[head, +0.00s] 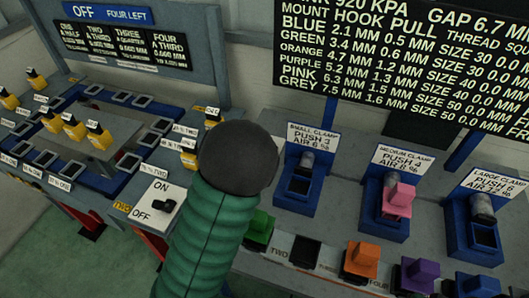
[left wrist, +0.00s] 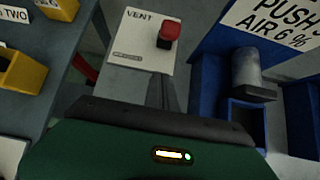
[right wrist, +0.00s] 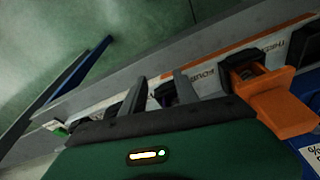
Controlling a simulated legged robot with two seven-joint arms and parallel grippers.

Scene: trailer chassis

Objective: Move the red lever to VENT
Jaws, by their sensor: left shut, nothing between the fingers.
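In the left wrist view, the red lever (left wrist: 169,31) stands on a pale plate (left wrist: 130,45). VENT is printed at the plate's upper left, and a smaller label lower down is unreadable. The lever is at the plate's right side; I cannot tell its setting. My left gripper (left wrist: 161,78) is shut and empty, its fingers just below the lever in the picture and seemingly apart from it. The head view shows neither the lever nor the left fingers; a green arm with a dark round end covers that area. My right gripper (right wrist: 160,80) is open and empty.
A black ON/OFF switch (head: 163,205) is left of the arm. Blue clamp stands, including the small clamp (head: 300,185), are at the right. An orange block (right wrist: 285,105) is close to the right fingers. A yellow block (left wrist: 60,8) is left of the VENT plate.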

